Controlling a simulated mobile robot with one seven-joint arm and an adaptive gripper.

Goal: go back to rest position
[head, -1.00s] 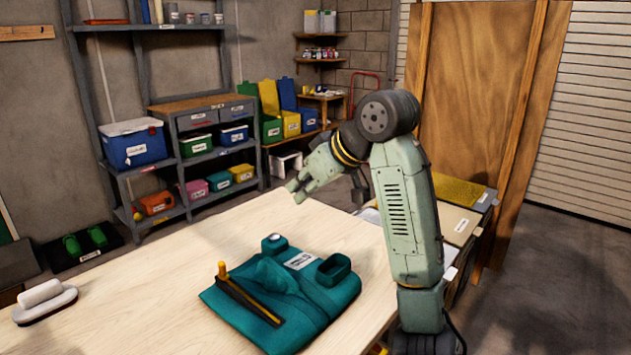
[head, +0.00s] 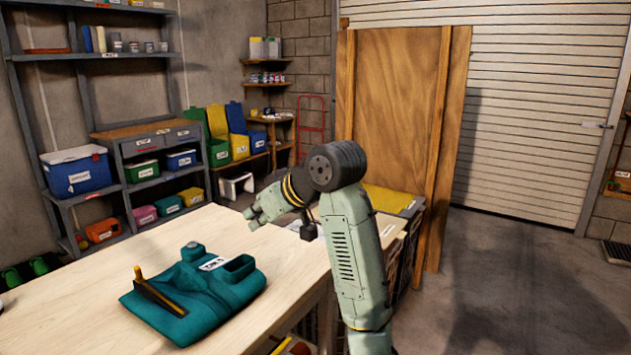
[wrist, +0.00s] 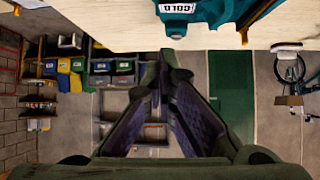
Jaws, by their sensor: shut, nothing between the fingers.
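My gripper (head: 250,219) is shut and empty in the head view, held above the far right part of the wooden table. In the wrist view my gripper (wrist: 168,58) shows its two fingers meeting at the tips. My arm is folded, with its elbow raised at the right of the table. A teal folded item (head: 195,300) with a white label lies on the table, left of and nearer than my gripper, apart from it. A dark bar with a yellow end (head: 155,294) lies across the teal item.
The wooden table (head: 85,265) fills the lower left. Shelves with a blue-and-white cooler (head: 77,172) and coloured bins stand behind it. Wooden panels (head: 392,110) lean at the shutter door (head: 540,110). The concrete floor (head: 520,280) at the right is clear.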

